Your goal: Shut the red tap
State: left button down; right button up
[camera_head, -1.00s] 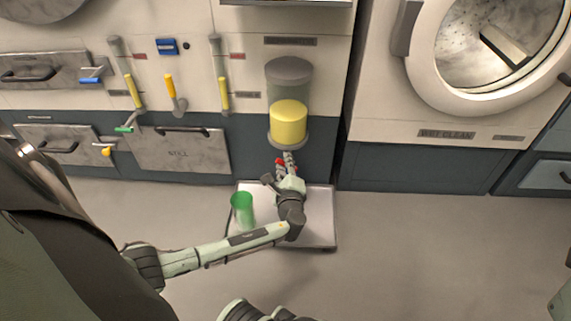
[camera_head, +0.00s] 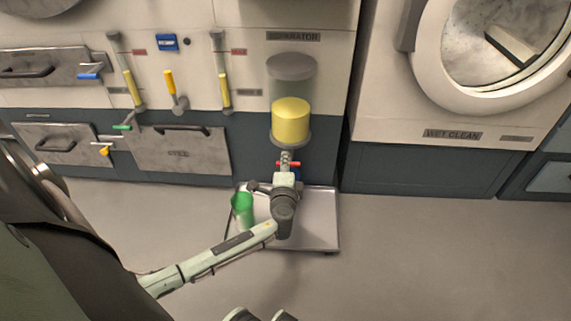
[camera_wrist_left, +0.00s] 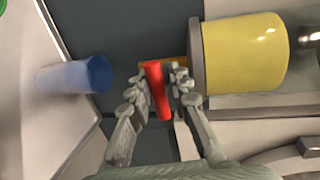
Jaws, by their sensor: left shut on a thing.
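The red tap (camera_head: 295,163) sits below the yellow-filled glass separator vessel (camera_head: 291,121). Its red handle also shows in the left wrist view (camera_wrist_left: 157,90). My left gripper (camera_head: 286,162) is at the tap, its fingers on both sides of the handle, shut on it. In the left wrist view the gripper (camera_wrist_left: 154,92) has the red bar between its fingertips, and part of the orange-brown outlet shows behind. The fingers hide part of the tap in the head view. My right gripper is not in view.
A metal tray (camera_head: 318,218) lies on the floor below the tap, with a green cup (camera_head: 242,210) at its left. A blue cup (camera_wrist_left: 75,76) is close by, mostly hidden behind my gripper in the head view. Yellow-handled levers (camera_head: 133,88) are on the panel left. Floor at right is clear.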

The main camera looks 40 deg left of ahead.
pick_arm(q)
jog(key=shift+w+a+r, duration=0.1)
dwell(0.3)
jog(key=c, duration=1.4)
grip_release()
jog(key=shift+o, duration=0.2)
jog(key=shift+s+d, duration=0.3)
jog(key=shift+s, duration=0.1)
jog(key=v, duration=0.7)
